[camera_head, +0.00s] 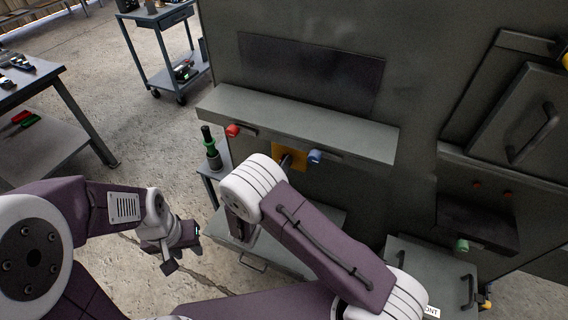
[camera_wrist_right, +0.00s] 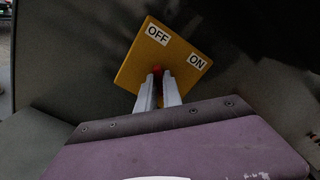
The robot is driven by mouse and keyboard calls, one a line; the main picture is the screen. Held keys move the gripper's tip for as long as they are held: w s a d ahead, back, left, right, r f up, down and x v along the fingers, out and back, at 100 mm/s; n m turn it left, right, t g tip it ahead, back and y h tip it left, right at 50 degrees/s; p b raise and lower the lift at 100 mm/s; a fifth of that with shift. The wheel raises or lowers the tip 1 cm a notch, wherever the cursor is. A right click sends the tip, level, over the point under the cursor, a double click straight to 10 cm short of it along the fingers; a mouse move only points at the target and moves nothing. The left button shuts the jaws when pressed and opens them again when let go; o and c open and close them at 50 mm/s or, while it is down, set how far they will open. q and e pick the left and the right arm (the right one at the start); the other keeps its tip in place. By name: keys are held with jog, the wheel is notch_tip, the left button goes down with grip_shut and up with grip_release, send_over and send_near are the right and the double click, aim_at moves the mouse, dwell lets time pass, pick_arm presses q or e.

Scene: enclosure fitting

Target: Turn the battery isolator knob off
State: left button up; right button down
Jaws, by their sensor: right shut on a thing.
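The battery isolator is a yellow plate (camera_wrist_right: 188,53) with a black-on-white OFF label at its upper left and an ON label at its right. The yellow plate (camera_head: 301,153) also shows in the head view, partly behind my right wrist. The red knob (camera_wrist_right: 157,70) sits on the plate; only a small part shows between the fingertips, so its pointing direction cannot be told. My right gripper (camera_wrist_right: 158,77) is shut on the knob. My left gripper (camera_head: 180,243) hangs away from the panel at lower left, apart from everything; its jaw gap is unclear.
A grey ledge (camera_head: 300,124) juts out above the plate. A red knob (camera_head: 233,130) and a blue knob (camera_head: 315,156) are near it on either side. A green-and-black object (camera_head: 211,148) stands at left. A trolley (camera_head: 160,45) and a workbench (camera_head: 45,80) stand farther left.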

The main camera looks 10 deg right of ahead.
jog(key=c, duration=1.5)
grip_release()
jog(key=shift+a, duration=0.1)
jog(key=v, duration=0.9)
jog(key=shift+b, duration=0.35)
